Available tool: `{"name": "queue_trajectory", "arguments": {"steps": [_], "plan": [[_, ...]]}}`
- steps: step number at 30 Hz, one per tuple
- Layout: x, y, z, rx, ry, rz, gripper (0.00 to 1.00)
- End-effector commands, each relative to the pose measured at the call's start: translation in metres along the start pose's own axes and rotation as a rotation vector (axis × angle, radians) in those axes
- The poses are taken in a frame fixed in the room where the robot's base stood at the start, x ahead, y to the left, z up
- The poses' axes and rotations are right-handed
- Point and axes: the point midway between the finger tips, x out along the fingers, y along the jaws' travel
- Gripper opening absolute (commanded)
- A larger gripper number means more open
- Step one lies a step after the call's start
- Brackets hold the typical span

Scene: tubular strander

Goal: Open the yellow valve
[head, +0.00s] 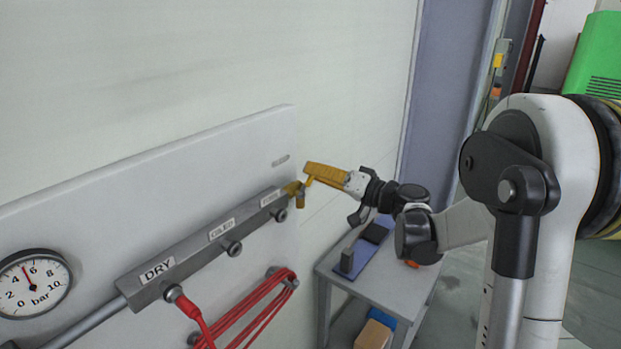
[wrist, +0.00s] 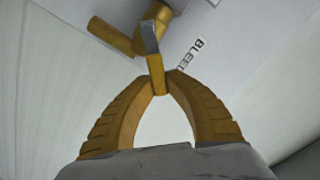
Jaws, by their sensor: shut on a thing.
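The yellow valve (head: 293,188) sits at the right end of the grey manifold on the wall panel. In the wrist view, its yellow body (wrist: 161,14) shows at the top, with a lever that is grey, then yellow at its end. My gripper (head: 308,174) has ridged orange-yellow fingers and reaches the valve from the right. In the wrist view, the fingertips (wrist: 161,79) are closed on the lever's yellow end (wrist: 157,76). Another yellow cylinder (wrist: 110,37) sticks out to the left of the valve body. In the head view, the fingers partly hide the lever.
A pressure gauge (head: 34,284) is at lower left. Red hoses (head: 250,305) hang below. A grey cart (head: 393,280) with dark items stands under my arm. A BLEED label (wrist: 190,54) is beside the valve.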

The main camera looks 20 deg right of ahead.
Motion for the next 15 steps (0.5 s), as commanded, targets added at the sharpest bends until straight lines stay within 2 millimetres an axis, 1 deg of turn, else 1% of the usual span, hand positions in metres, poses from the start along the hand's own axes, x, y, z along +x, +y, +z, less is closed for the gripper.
{"name": "queue_trajectory", "arguments": {"steps": [1,15], "plan": [[0.000,0.006,0.002,0.043,0.001,0.000,0.00],[0.000,0.033,0.010,0.478,0.001,0.001,0.00]]}}
